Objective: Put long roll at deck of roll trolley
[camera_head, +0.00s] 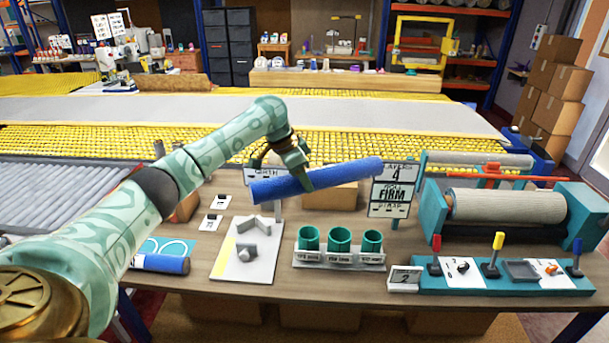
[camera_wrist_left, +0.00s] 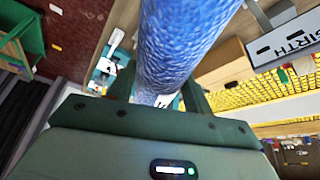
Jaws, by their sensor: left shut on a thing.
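The long roll (camera_head: 345,174), blue and textured, is held above the workbench, nearly level with its right end a little higher. In the left wrist view the blue roll (camera_wrist_left: 180,40) runs up between the fingers and out of the top of the picture. I cannot make out the roll trolley or its deck for certain. A green framed thing (camera_wrist_left: 22,45) stands over a dark red floor in the left wrist view; I cannot tell if it is the trolley. My right gripper is not in view.
The workbench (camera_head: 215,287) carries a grey-and-white board (camera_head: 231,264), three green cups (camera_head: 340,240), a shorter blue roll (camera_head: 165,264) and a teal winding machine (camera_head: 436,205). A sign stand (camera_head: 391,196) is close to the held roll's right end. Yellow rollers lie behind.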

